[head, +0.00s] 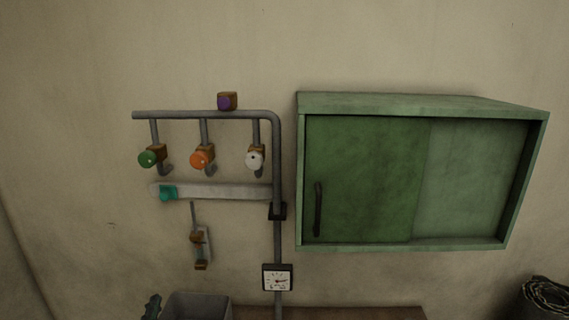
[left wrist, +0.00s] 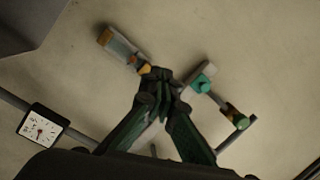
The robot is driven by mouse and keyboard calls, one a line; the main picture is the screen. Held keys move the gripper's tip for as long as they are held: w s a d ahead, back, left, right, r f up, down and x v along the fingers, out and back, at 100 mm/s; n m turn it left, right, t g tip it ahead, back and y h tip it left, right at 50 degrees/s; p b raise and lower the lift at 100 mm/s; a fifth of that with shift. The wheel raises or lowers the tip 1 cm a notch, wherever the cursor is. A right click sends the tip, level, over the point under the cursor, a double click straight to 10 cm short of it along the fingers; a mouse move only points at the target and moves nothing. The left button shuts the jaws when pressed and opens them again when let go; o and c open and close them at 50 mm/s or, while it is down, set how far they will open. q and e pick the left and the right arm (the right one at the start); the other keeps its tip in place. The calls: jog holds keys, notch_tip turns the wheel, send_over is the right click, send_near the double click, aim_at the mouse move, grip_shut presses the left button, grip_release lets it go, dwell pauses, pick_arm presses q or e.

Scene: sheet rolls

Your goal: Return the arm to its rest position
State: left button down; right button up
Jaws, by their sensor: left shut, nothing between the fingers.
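My left gripper (left wrist: 163,78) shows in the left wrist view with its dark green fingers closed together and nothing between them. In that view its tips overlap the wall with the pipework; I cannot tell the exact gap. In the head view a small dark green part, which looks like my left gripper (head: 152,306), shows at the bottom edge beside a grey bin. The rest of the left arm is out of frame there. My right gripper is in neither view.
Pipework with green (head: 149,158), orange (head: 200,159) and white (head: 254,160) knobs is on the wall. A gauge (head: 277,278) sits below. A green sliding-door cabinet (head: 370,180) juts out at right. A grey bin (head: 198,306) and a dark coil (head: 545,298) are low down.

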pick_arm(q)
jog(key=s+a+f+n+g, duration=0.2)
jog(key=s+f+n+g, duration=0.15)
jog(key=s+f, duration=0.55)
jog(key=s+a+f+n+g, duration=0.1)
jog(key=s+f+n+g, duration=0.25)
jog(key=f, duration=0.95)
jog(key=s+d+f+n+g+h, duration=0.1)
jog(key=s+d+f+g, duration=0.15)
jog(key=s+f, duration=0.4)
jog(key=s+d+f+n+g, duration=0.1)
jog(key=s+f+g, duration=0.2)
jog(key=s, duration=0.6)
jog(key=s+d+f+n+g+h, duration=0.1)
jog(key=s+f+g, duration=0.1)
jog(key=s+f, duration=0.45)
jog(key=s+d+f+g+b, duration=0.1)
jog(key=s+f+b, duration=0.15)
jog(key=f, duration=1.55)
jog(key=s+d+f+g+b, duration=0.1)
jog(key=s+f+b, duration=0.15)
jog(key=f, duration=1.45)
jog(key=s+f+g+b, duration=0.1)
jog(key=s+f+b, duration=0.4)
jog(key=s+f, duration=1.3)
notch_tip(320, 180, down, 4)
jog(key=shift+s+a+r+m+h, duration=0.2)
jog(key=shift+m+h, duration=0.2)
